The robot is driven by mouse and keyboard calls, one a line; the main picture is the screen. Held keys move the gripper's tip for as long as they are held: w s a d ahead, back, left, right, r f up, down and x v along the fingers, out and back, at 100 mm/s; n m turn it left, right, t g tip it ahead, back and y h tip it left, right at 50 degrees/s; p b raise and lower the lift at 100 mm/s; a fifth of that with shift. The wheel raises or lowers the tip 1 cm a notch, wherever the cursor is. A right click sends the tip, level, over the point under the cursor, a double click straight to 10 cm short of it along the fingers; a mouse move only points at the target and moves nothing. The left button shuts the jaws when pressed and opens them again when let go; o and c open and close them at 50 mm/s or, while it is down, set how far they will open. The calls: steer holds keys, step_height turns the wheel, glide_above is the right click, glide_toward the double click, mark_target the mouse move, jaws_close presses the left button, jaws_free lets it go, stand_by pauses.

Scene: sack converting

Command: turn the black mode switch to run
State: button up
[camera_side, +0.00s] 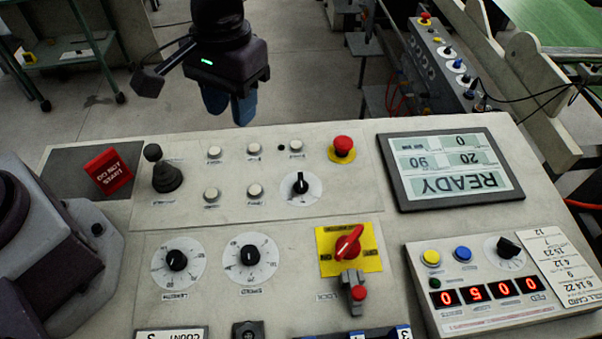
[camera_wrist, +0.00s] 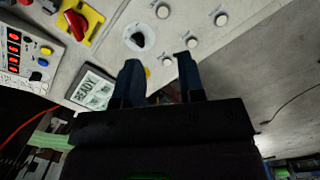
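A black switch (camera_side: 300,184) on a round white plate sits on the upper panel, below a row of white buttons. I take it for the mode switch; its label is too small to read. It also shows in the wrist view (camera_wrist: 139,39), at top centre. My gripper (camera_side: 230,107) hangs above the far edge of the console, up and left of the switch in the side view, apart from it. In the wrist view my gripper (camera_wrist: 159,62) has its two blue fingers spread with nothing between them.
A red mushroom button (camera_side: 343,146) stands right of the switch, several white buttons (camera_side: 254,190) left and above. A black joystick (camera_side: 165,172) and red tag (camera_side: 108,172) stand farther left. A red rotary handle (camera_side: 348,243) on yellow lies nearer, the READY screen (camera_side: 455,168) to the right.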

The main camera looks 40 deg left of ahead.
mark_target(301, 179)
steer(key=w+d+f+n+t, duration=0.1)
steer(key=w+d+f+n, duration=0.5)
steer(key=w+f+n, duration=0.1)
step_height(301, 179, down, 12)
steer(key=shift+d+r, duration=0.1)
steer(key=shift+r, duration=0.05)
jaws_close()
stand_by(0.3)
